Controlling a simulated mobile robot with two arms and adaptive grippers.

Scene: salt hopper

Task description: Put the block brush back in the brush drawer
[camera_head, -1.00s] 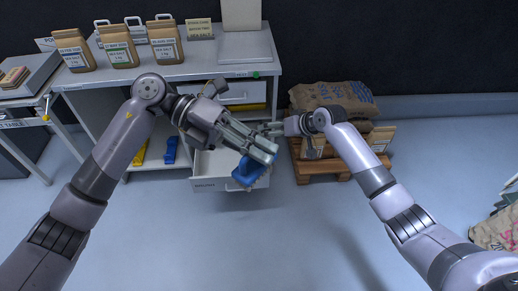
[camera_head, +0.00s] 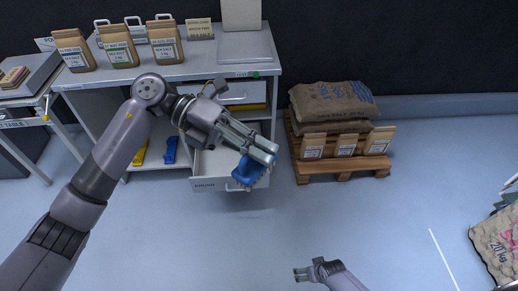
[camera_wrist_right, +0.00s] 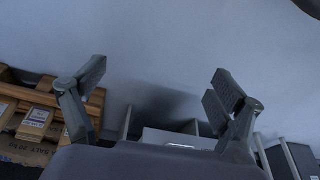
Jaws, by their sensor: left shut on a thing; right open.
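The block brush (camera_head: 249,171) is blue and hangs in my left gripper (camera_head: 262,148), whose fingers are shut on it. It is above the front right part of the open brush drawer (camera_head: 216,184) in the head view. I cannot tell whether it touches the drawer. The drawer is white, pulled out below the bench, and partly hidden by my left gripper. My right gripper (camera_head: 302,273) is low in the head view, over clear floor, away from the drawer. In the right wrist view its two fingers (camera_wrist_right: 160,92) are spread and empty.
A pallet (camera_head: 342,166) with sacks (camera_head: 333,104) and paper bags stands right of the drawer. The bench (camera_head: 190,68) holds several paper bags. Another blue item (camera_head: 171,150) is on the lower shelf. A sack (camera_head: 497,243) lies at the far right. The floor in front is clear.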

